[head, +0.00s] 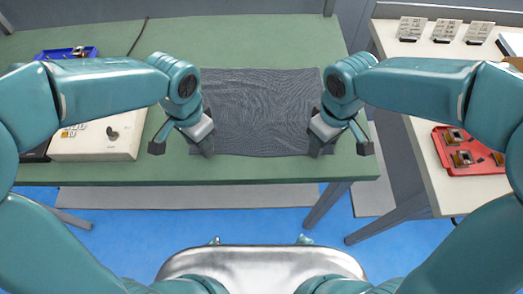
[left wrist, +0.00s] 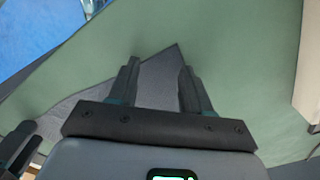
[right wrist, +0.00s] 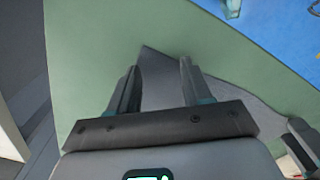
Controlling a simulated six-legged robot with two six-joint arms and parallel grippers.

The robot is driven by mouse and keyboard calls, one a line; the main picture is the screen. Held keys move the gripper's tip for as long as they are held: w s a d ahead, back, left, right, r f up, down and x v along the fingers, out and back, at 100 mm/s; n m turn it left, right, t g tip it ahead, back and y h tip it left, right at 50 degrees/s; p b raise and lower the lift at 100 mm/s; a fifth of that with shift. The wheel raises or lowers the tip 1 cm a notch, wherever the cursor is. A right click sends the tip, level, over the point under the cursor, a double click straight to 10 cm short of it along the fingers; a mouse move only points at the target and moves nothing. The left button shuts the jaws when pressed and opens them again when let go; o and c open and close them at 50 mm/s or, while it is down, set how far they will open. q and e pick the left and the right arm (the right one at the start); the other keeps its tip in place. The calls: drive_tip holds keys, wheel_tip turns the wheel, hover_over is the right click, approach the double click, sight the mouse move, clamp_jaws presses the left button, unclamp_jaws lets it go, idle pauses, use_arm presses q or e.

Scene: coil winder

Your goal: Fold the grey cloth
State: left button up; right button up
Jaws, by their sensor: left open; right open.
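The grey cloth (head: 262,108) lies spread flat on the green table, roughly rectangular, with small ripples along its front edge. My left gripper (head: 206,147) is open at the cloth's front left corner. In the left wrist view the cloth's corner (left wrist: 158,82) lies between the fingers (left wrist: 157,65). My right gripper (head: 320,147) is open at the front right corner. In the right wrist view that corner (right wrist: 160,85) lies between the fingers (right wrist: 160,66). Both grippers hide the front corners in the head view. I cannot tell whether the fingers touch the cloth.
The green table (head: 250,32) is clear behind the cloth. A cream control box (head: 98,140) stands at its left, with a blue tray (head: 67,53) farther back. A white side table at the right bears a red tray (head: 472,167) and several small cards (head: 445,30).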

use_arm(q)
drive_tip(key=shift+f, duration=0.1)
use_arm(e)
drive_tip(key=shift+w, duration=0.1)
use_arm(q)
drive_tip(key=shift+f, duration=0.1)
use_arm(e)
drive_tip(key=shift+f, duration=0.15)
use_arm(q)
drive_tip(key=shift+c, duration=0.5)
use_arm(e)
drive_tip(key=shift+c, duration=0.5)
use_arm(q)
clamp_jaws()
use_arm(e)
clamp_jaws()
use_arm(q)
drive_tip(key=shift+f, duration=0.1)
